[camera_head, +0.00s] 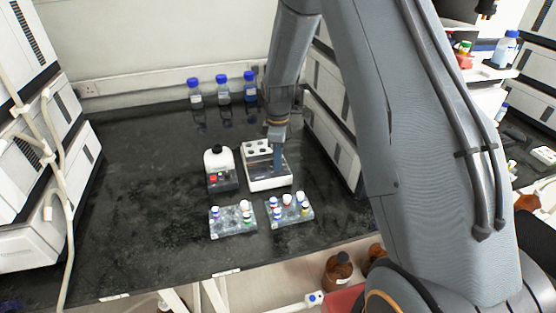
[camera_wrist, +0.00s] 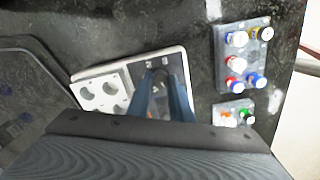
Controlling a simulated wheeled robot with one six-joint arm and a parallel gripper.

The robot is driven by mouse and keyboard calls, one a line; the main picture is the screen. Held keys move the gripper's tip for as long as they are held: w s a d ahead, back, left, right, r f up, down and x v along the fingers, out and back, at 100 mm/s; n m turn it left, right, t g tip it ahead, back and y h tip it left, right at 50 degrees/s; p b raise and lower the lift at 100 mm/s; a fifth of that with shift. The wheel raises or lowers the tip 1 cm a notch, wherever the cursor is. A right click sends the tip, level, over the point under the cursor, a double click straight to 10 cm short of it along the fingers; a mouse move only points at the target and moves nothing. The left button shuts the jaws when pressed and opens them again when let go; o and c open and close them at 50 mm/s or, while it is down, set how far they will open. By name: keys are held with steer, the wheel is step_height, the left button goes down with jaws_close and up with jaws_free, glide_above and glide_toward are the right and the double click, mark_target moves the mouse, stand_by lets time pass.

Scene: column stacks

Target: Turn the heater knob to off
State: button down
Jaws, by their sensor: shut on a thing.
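The heater (camera_head: 254,153) is a white block with round holes in its top and a dark front panel, standing on the black bench. In the wrist view, its white top with large holes (camera_wrist: 105,90) is at the left and the dark panel with small markings is at the right. My gripper (camera_head: 277,172) points down onto the panel. Its blue fingers (camera_wrist: 161,76) are close together, shut on the heater knob. The knob itself is hidden between the fingertips, so its setting cannot be read.
A white device with a black top (camera_head: 218,159) stands just left of the heater. Two racks of capped vials, left (camera_head: 233,229) and right (camera_head: 290,222), sit in front. Several blue-capped bottles (camera_head: 222,90) stand at the back. Stacked white instruments (camera_head: 330,125) border the right.

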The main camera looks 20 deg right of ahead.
steer(key=shift+n, duration=0.5)
stand_by(0.3)
steer(key=c, duration=1.6)
jaws_free()
steer(key=shift+r+b, duration=0.95)
steer(key=shift+r, duration=3)
steer(key=s+r+m, duration=0.1)
steer(key=s+m, duration=0.4)
steer(key=s, duration=0.3)
steer(key=s+r+m, duration=0.1)
steer(key=s+m, duration=0.4)
steer(key=s, duration=0.4)
steer(key=s+m+t, duration=0.1)
steer(key=s+m, duration=0.3)
steer(key=s, duration=0.4)
steer(key=shift+s+r+m, duration=0.25)
steer(key=shift+r+m, duration=0.15)
